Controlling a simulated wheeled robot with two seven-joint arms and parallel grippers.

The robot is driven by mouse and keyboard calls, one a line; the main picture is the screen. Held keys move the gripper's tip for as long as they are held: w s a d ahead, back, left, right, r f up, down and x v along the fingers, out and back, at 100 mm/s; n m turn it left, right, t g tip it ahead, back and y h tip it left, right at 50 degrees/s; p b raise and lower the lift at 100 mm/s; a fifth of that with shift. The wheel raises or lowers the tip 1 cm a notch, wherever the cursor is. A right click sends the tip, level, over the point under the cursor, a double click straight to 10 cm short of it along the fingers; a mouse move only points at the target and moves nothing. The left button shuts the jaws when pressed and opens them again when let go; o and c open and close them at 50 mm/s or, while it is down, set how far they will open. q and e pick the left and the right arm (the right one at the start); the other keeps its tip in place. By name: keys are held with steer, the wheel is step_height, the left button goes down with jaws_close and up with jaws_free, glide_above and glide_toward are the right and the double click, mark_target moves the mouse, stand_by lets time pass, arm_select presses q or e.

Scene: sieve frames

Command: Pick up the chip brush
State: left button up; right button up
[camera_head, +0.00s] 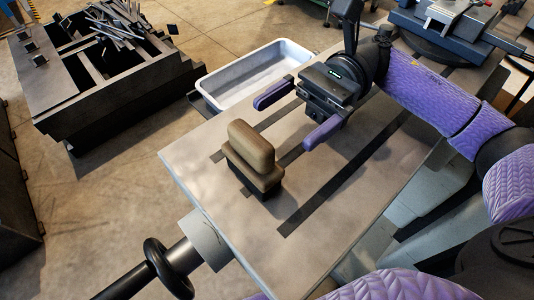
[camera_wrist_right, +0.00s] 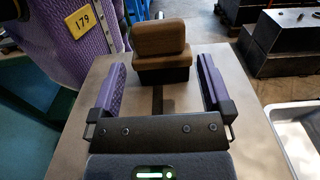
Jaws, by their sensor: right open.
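The chip brush (camera_head: 252,158) stands on the metal table (camera_head: 330,232), near its left edge in the head view. It has a brown wooden block handle on top and a dark base below. In the right wrist view the brush (camera_wrist_right: 158,42) is ahead, between the lines of the two fingers and beyond their tips. My right gripper (camera_head: 298,117) is open and empty, with purple fingers spread wide. It is above the table, up and right of the brush in the head view, and apart from it. It also shows in the right wrist view (camera_wrist_right: 158,70). My left gripper is not in view.
A dark bin with metal scraps (camera_head: 120,95) stands on the floor at left. A vise-like machine (camera_head: 440,18) is at the back right. The tabletop around the brush is clear, with dark slots.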

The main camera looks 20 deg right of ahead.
mark_target(242, 147)
steer(key=x, duration=0.5)
steer(key=r+x, duration=0.1)
steer(key=x, duration=0.2)
steer(key=shift+s+a, duration=0.2)
steer(key=c, duration=1)
steer(key=shift+c, duration=0.2)
